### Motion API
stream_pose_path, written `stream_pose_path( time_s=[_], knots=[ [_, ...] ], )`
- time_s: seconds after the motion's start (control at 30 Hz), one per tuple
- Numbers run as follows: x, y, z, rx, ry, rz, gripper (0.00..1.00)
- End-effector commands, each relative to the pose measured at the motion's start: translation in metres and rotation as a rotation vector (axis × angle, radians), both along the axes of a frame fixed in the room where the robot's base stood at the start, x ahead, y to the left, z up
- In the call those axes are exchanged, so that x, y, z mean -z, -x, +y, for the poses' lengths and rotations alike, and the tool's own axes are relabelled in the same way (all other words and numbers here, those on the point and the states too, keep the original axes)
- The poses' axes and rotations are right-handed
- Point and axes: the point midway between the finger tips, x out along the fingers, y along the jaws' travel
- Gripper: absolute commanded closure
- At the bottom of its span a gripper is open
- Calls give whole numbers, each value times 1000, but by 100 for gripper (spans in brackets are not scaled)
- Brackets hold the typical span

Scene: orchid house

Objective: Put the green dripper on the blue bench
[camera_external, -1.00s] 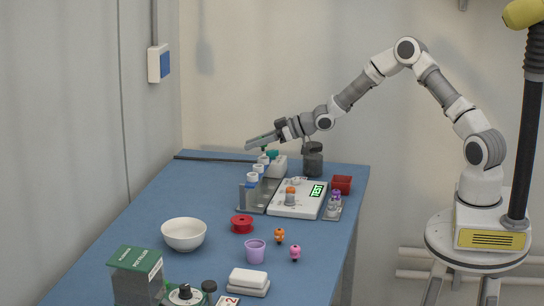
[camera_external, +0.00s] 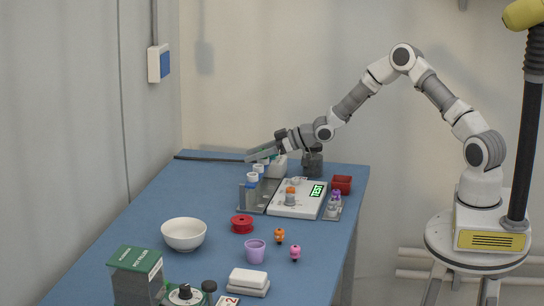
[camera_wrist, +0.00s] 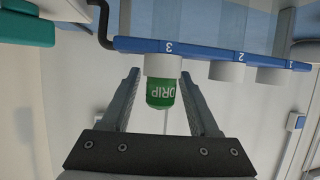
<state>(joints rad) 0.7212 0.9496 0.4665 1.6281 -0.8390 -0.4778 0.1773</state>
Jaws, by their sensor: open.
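The green dripper (camera_wrist: 161,94), lettered DRIP, shows in the wrist view against a white round holder at the spot marked 3 on a blue-edged rack (camera_wrist: 205,54). My gripper (camera_wrist: 160,76) is open, with one finger on each side of the dripper and gaps visible between. In the external view my gripper (camera_external: 250,156) is low over the rack at the far end of the blue bench (camera_external: 150,215). There it hides the dripper.
On the bench are a white device with a green TEST screen (camera_external: 298,205), a red spool (camera_external: 242,224), a white bowl (camera_external: 183,235), a purple cup (camera_external: 254,251) and a red box (camera_external: 342,185).

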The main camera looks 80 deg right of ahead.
Motion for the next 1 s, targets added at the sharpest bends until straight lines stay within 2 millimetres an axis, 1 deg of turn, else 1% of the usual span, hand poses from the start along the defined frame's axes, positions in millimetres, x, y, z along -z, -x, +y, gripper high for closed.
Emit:
stream_pose_path(
  time_s=[0.1, 0.17, 0.27, 0.47, 0.8, 0.9, 1.0],
  knots=[
    [4, 0, 0, 0, -1, 1, 39],
    [0, 4, -1, 1, 0, 0, 39],
    [-5, 15, -3, 1, 2, 0, 39],
    [-26, 46, 0, 0, 2, -1, 39],
    [-56, 118, -12, 2, 2, 0, 39],
    [-63, 135, -14, 3, 1, 1, 39],
    [-68, 147, -16, 3, 1, 0, 39]
  ],
)
